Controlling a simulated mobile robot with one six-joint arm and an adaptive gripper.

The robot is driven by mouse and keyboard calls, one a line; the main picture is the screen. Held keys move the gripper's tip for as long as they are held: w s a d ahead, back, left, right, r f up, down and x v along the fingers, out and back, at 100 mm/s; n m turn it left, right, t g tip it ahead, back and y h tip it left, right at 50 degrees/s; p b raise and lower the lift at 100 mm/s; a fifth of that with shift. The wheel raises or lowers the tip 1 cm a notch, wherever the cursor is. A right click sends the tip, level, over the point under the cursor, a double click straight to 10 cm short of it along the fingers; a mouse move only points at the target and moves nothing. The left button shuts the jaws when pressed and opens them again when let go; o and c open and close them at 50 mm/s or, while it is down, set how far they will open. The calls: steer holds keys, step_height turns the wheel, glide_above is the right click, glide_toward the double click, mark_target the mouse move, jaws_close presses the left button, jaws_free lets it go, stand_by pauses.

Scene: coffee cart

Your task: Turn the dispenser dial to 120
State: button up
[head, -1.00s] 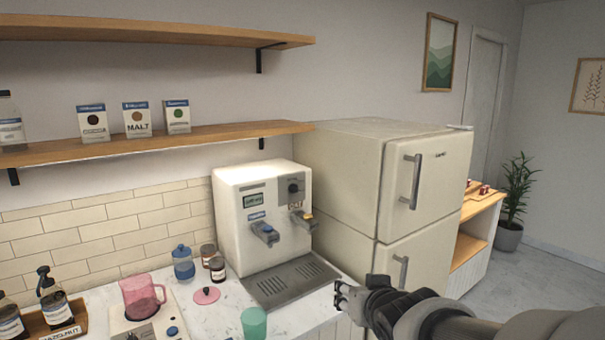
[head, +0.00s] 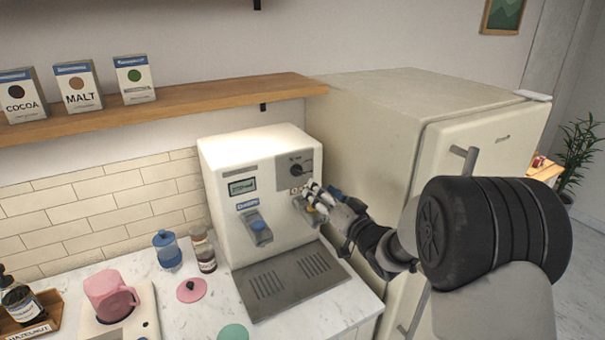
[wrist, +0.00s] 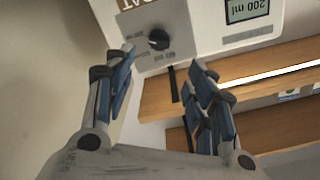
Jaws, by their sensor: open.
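The white dispenser (head: 222,178) stands on the counter against the wall. Its black dial (head: 295,169) is on a grey panel at the upper right of the front, and it shows ahead of the fingers in the wrist view (wrist: 158,40). The display (wrist: 248,9) reads 200 ml, upside down in the wrist view. My gripper (head: 312,195) is open in front of the dispenser, just below the dial in the head view. In the wrist view its fingers (wrist: 163,72) are spread on either side, apart from the dial.
A cream fridge (head: 380,110) stands close on the right. A wooden shelf (head: 200,98) with boxes is above. A drip tray (head: 290,280) lies below.

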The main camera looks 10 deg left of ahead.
mark_target(300, 173)
steer(key=x, duration=1.2)
steer(key=shift+b, duration=0.35)
steer(key=shift+c, duration=0.5)
steer(key=c, duration=1)
